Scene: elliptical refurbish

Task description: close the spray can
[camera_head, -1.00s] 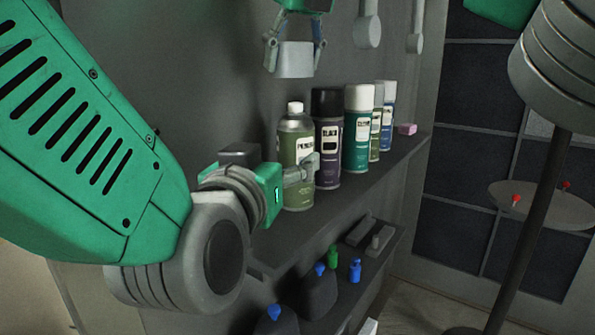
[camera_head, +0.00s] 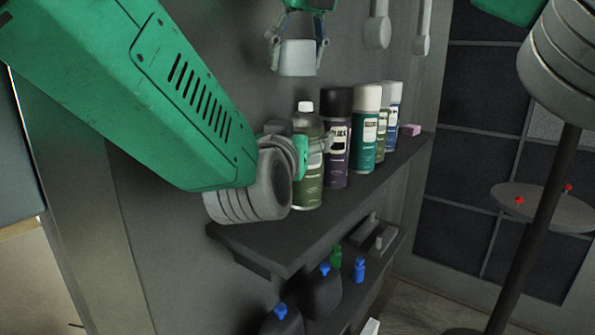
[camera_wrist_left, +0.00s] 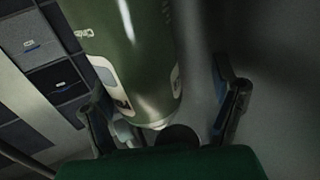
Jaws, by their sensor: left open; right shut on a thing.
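The olive-green spray can (camera_head: 309,190) stands upright on the upper shelf, with a small white nozzle (camera_head: 306,107) and no cap on it. My left gripper (camera_head: 318,146) is at the can's upper body, partly hidden by its own wrist. In the left wrist view, the can (camera_wrist_left: 130,45) lies between the open fingers of my left gripper (camera_wrist_left: 160,92); I cannot tell whether they touch it. My right gripper (camera_head: 297,42) is shut on a light grey cap (camera_head: 297,60), held above the can and apart from it.
A dark-capped purple can (camera_head: 336,150) and a white-capped teal can (camera_head: 365,145) stand close to the right of the olive can, with more cans behind. A pink block (camera_head: 409,130) lies farther along the upper shelf (camera_head: 270,238). Blue-topped bottles (camera_head: 322,290) are on the lower shelf.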

